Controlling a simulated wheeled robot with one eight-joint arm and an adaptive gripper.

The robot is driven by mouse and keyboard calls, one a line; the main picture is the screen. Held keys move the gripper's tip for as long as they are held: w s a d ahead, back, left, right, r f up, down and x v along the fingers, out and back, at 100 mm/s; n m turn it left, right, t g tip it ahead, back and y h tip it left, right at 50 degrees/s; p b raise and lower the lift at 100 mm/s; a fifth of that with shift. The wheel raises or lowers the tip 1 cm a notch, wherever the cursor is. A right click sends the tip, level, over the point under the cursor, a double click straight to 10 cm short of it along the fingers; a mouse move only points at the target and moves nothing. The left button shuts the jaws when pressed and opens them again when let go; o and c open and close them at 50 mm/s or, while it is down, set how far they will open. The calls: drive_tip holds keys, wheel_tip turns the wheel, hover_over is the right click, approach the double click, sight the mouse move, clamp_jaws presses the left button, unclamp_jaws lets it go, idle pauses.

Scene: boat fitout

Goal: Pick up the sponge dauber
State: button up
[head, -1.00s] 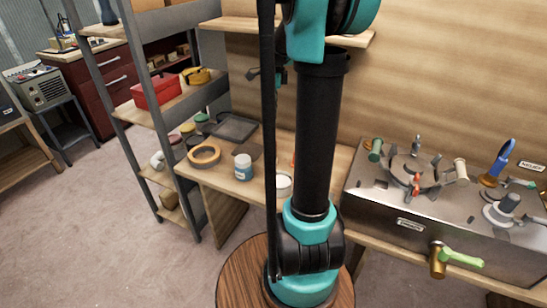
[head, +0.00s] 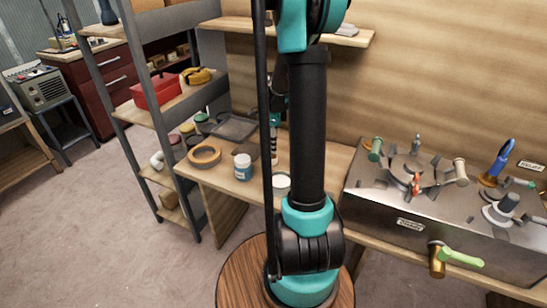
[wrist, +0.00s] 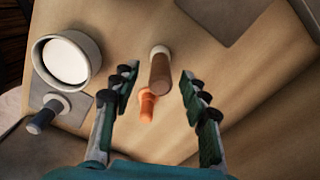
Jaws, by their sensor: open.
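The sponge dauber seems to be the small upright piece (wrist: 159,72) in the wrist view, with a brown body, a pale end and a narrower orange part. It is on the wooden worktop. My gripper (wrist: 158,82) is open, with one finger on each side of the piece and a gap on both sides. In the head view my gripper (head: 273,140) is low over the worktop, partly hidden by my arm, and I cannot make out the dauber clearly there.
A white cup (wrist: 66,60) and a dark-handled tool (wrist: 46,114) stand left of my gripper in the wrist view. A grey sheet (wrist: 212,12) lies at the top. In the head view, a jar (head: 243,167) and tape ring (head: 204,156) are left, a metal unit (head: 400,205) right.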

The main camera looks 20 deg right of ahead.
drive_tip(key=shift+f, duration=1.5)
clamp_jaws()
